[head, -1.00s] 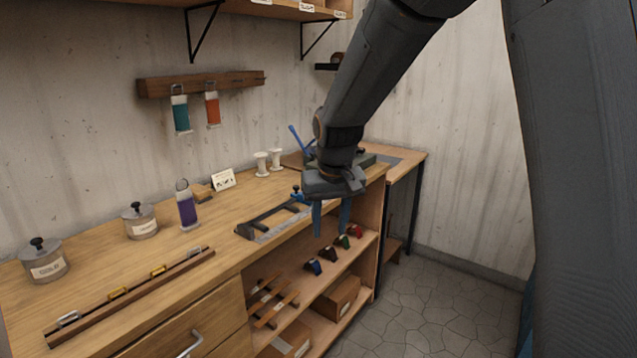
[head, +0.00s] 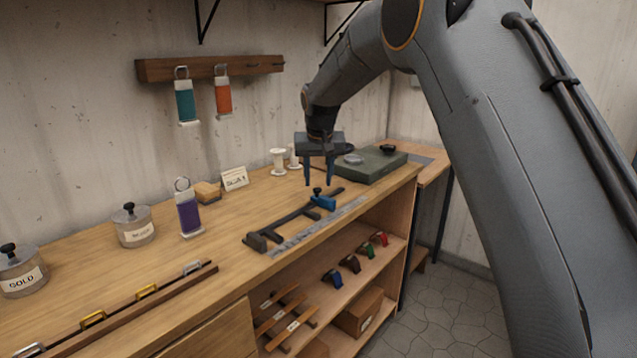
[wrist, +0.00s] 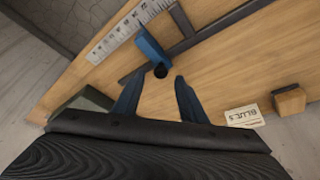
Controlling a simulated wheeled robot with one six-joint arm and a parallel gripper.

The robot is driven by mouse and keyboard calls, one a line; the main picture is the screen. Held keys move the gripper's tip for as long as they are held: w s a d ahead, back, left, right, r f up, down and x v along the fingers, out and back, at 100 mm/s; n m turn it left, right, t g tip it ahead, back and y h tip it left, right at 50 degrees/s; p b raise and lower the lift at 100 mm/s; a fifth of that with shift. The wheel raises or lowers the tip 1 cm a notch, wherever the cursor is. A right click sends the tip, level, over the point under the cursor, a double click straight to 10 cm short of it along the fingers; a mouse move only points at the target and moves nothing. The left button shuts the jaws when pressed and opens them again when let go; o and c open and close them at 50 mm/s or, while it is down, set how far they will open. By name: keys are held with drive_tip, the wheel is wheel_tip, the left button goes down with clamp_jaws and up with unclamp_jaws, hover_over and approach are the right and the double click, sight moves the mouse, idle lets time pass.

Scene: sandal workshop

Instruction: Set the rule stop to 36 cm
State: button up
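The rule (head: 318,225) lies along the front edge of the bench, and its scale also shows in the wrist view (wrist: 128,30). A dark frame (head: 290,217) runs beside it. The blue rule stop (head: 323,201) with a dark knob sits near the frame's right end. In the wrist view the blue stop (wrist: 152,48) and its round dark knob lie just beyond my fingertips. My gripper (head: 320,184) is above the bench close to the stop, pointing down. Its two blue fingers (wrist: 155,82) are apart with nothing between them. The stop's reading is too small to tell.
A green-grey block (head: 372,165) stands at right behind the rule. White spools (head: 278,161), a small card (head: 234,178) and a purple-filled bottle (head: 188,213) stand at the back. A rail with handles (head: 130,308) lies front left. Open shelves (head: 345,262) are below.

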drive_tip(key=shift+x, duration=1.35)
clamp_jaws()
